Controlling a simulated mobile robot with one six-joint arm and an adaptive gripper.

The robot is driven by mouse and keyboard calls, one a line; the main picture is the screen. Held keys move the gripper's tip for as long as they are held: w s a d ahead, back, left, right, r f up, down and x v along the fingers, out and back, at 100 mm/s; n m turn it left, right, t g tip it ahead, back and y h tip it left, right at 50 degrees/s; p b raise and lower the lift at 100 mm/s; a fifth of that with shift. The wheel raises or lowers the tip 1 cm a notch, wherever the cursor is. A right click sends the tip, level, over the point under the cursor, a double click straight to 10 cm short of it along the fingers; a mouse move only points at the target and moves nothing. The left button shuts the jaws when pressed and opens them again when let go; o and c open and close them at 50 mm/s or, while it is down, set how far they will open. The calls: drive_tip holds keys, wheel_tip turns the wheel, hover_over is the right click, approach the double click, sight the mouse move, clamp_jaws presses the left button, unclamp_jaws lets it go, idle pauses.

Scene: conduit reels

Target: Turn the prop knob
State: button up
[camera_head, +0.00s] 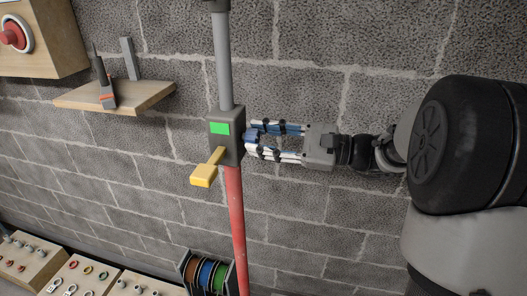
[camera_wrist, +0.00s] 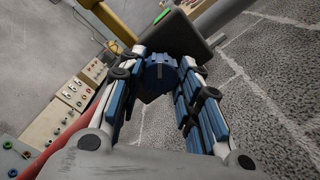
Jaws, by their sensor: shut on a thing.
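The prop (camera_head: 236,215) runs nearly upright in front of the wall, with a grey upper tube and a red lower tube. Its dark grey housing (camera_head: 238,150) bears a green panel (camera_head: 219,128) and a yellow lever (camera_head: 203,176). The blue knob (camera_wrist: 160,72) sits on the right side of the housing; in the head view only a little blue shows there. My gripper (camera_head: 258,142) reaches in from the right, its fingers on both sides of the knob. In the wrist view my gripper (camera_wrist: 160,80) is shut on the knob.
A wooden shelf (camera_head: 140,97) with small tools is on the wall at left, below a box with a red button (camera_head: 13,36). Cable reels (camera_head: 208,272) stand low by the prop. Panels with rings and knobs (camera_head: 82,276) lie at lower left. The wall right of the prop is bare.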

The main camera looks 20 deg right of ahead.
drive_tip(key=n+b, duration=0.3)
drive_tip(key=b, duration=0.1)
drive_tip(key=n+b, duration=0.2)
drive_tip(key=shift+f+n+b, duration=0.3)
drive_tip(key=shift+b, duration=0.1)
drive_tip(key=n+b, duration=0.4)
drive_tip(key=b, duration=0.1)
drive_tip(key=shift+n+b, duration=0.3)
drive_tip(key=shift+b, duration=0.1)
drive_tip(key=n+b, duration=0.5)
drive_tip(key=b, duration=0.1)
drive_tip(key=shift+b, duration=0.4)
drive_tip(key=n+b, duration=0.4)
drive_tip(key=shift+r, duration=0.1)
drive_tip(key=shift+r+n+b, duration=0.1)
drive_tip(key=shift+n+b, duration=0.2)
drive_tip(key=shift+n, duration=0.1)
drive_tip(key=o, duration=1)
drive_tip(key=shift+o, duration=0.2)
drive_tip(key=v, duration=1.2)
